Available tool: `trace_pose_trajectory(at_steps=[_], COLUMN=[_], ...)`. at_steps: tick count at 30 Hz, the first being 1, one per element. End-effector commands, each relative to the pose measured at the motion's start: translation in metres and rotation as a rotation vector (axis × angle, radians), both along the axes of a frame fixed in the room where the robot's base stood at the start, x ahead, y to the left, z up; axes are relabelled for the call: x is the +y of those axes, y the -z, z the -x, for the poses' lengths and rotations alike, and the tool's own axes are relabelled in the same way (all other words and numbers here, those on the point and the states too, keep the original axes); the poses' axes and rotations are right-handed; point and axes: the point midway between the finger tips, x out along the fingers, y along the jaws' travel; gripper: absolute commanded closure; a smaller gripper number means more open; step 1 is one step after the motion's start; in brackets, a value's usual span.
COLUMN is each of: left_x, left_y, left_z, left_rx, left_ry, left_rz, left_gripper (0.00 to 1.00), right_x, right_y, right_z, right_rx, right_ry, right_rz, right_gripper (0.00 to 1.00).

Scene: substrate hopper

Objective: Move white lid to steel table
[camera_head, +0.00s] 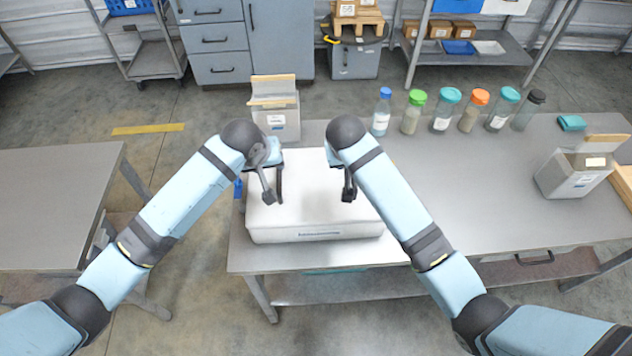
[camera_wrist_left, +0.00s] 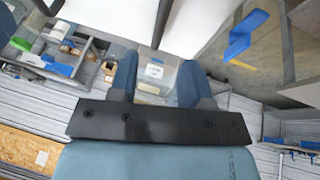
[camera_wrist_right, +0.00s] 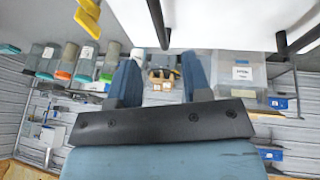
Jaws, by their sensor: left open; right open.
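The white lid (camera_head: 312,212) is a broad, pale slab with rounded edges at the front left of the grey work table (camera_head: 450,200); what lies beneath it is hidden. A bare steel table (camera_head: 55,200) stands apart at the left. My left gripper (camera_head: 268,190) is open over the lid's left part. My right gripper (camera_head: 346,185) is open over its right part. Neither visibly holds the lid; I cannot tell whether the fingers touch it. The lid's pale surface also shows at the top of the left wrist view (camera_wrist_left: 110,15) and right wrist view (camera_wrist_right: 225,20).
A bin (camera_head: 278,122) stands just behind the lid. Several capped jars (camera_head: 442,110) line the table's back edge. Another bin (camera_head: 572,178) stands at the right. A blue part (camera_head: 238,188) sits beside the lid's left edge. A floor gap separates the tables.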

Motion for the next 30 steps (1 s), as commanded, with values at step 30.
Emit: trace_pose_trajectory(at_steps=[30], left_x=[-0.017], left_y=[0.085], left_z=[-0.036], left_rx=[0.000], left_ry=[0.001], left_rz=[0.000], left_gripper=[0.70], right_x=[-0.017], right_y=[0.085], right_z=[-0.036], right_rx=[-0.001], right_ry=[-0.001], right_rz=[-0.001], right_gripper=[0.69])
